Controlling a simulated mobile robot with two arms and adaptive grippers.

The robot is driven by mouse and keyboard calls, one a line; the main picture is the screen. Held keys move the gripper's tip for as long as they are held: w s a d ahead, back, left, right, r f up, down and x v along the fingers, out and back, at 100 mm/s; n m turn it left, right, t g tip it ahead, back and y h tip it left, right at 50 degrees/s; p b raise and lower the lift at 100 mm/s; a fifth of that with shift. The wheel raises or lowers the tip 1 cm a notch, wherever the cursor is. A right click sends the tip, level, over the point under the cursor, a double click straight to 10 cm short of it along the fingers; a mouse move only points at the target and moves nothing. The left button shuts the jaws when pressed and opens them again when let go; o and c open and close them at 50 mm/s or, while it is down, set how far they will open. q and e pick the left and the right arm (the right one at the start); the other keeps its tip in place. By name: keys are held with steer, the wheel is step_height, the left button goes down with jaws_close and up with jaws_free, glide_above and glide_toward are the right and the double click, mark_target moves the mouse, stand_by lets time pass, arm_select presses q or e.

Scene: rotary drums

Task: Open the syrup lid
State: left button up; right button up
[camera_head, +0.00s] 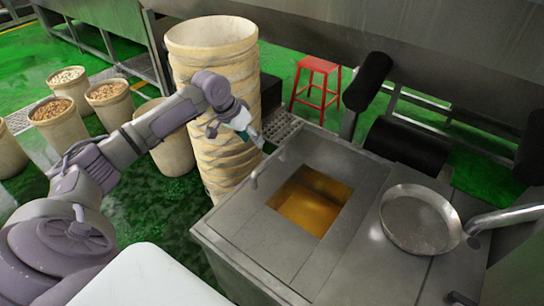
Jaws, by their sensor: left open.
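The syrup tank (225,243) is a grey metal box in the lower middle. A square area of amber syrup (311,201) shows in its top; I cannot tell whether it is an open hole or a window in the lid. The flat metal lid area (318,155) around it has small handles (255,178) along its left side. My left gripper (256,138) is open and empty, up and left of the tank top, in front of the tall stack of tubs. It appears apart from the handles. My right gripper is out of view.
A tall stack of cream tubs (215,75) stands behind my left gripper. A round metal pan (420,218) sits on the tank's right, beside a pipe (510,216). A red stool (318,84) stands behind. Filled tubs (60,124) stand at left on green floor.

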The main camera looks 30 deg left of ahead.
arm_select(q)
glide_above(267, 160)
steer(key=s+a, duration=0.1)
steer(key=s, duration=0.2)
step_height(267, 160, down, 5)
steer(key=x, duration=0.4)
steer(key=shift+w+a+f+b, duration=0.1)
steer(key=shift+w+f+b, duration=0.2)
steer(key=shift+w+b, duration=0.05)
steer(key=shift+w+f, duration=0.1)
steer(key=shift+f, duration=0.25)
steer(key=shift+w+f, duration=0.15)
steer(key=shift+f, duration=0.25)
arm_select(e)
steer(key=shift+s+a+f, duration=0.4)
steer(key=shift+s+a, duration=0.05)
arm_select(q)
jaws_close()
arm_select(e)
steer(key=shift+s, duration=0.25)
